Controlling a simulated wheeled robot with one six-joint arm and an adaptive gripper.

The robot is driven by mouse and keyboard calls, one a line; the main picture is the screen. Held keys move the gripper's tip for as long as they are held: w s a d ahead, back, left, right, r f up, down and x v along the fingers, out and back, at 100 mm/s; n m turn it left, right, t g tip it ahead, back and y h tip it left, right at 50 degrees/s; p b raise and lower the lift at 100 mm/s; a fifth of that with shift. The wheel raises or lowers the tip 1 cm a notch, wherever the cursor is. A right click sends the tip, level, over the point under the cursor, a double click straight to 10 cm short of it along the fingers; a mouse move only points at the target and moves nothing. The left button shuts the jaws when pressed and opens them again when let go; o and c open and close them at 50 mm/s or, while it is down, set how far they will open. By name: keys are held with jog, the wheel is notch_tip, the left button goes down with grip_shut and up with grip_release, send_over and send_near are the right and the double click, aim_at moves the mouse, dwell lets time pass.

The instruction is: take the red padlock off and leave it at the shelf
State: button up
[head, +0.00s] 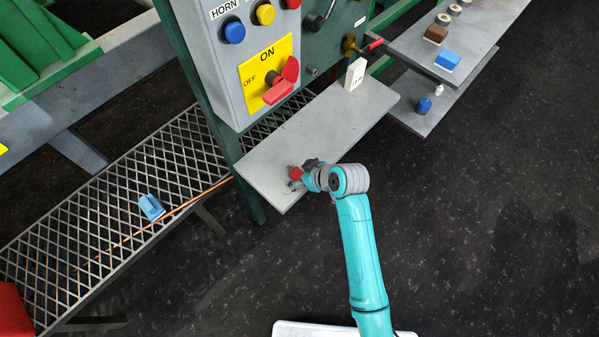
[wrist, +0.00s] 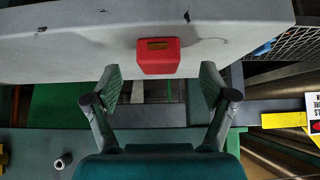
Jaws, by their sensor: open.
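The red padlock (head: 295,173) lies on the grey shelf (head: 320,125), near its front left end. In the wrist view the padlock (wrist: 158,58) shows as a red block with a brownish label, at the shelf's (wrist: 70,40) edge. Its shackle cannot be made out. My gripper (head: 298,178) is beside the padlock at the shelf. In the wrist view my gripper (wrist: 162,80) is open, its fingers apart to the left and right, with the padlock just beyond the gap and nothing held.
A grey control box (head: 225,60) with a red rotary handle (head: 280,85) on a yellow plate stands behind the shelf. A white tag block (head: 355,74) stands at the shelf's far end. A mesh walkway (head: 120,200) holds a blue item (head: 151,207). Dark floor at right is clear.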

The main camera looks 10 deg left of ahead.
jog(key=v, duration=0.6)
jog(key=shift+d+r, duration=0.25)
dwell(0.6)
jog(key=shift+s, duration=0.15)
dwell(0.3)
jog(key=s+d+f+m+t+h, duration=0.25)
jog(key=s+d, duration=0.35)
jog(key=s, duration=0.3)
jog(key=s+d+f+m+t+h, duration=0.1)
jog(key=s+d+f+m+t, duration=0.25)
jog(key=s+d, duration=0.4)
jog(key=s+d+r+m+t+h, duration=0.1)
jog(key=s+d+r+m+t, duration=0.1)
jog(key=s+r, duration=0.6)
jog(key=s+d+r+m+t+h, duration=0.1)
jog(key=s+d+r+m+h, duration=0.1)
jog(key=s+r, duration=0.6)
jog(key=s+d, duration=0.1)
jog(key=s, duration=0.2)
jog(key=shift+s+d+r+t, duration=0.25)
jog(key=shift+s+r+t, duration=0.05)
jog(key=shift+r+t, duration=0.1)
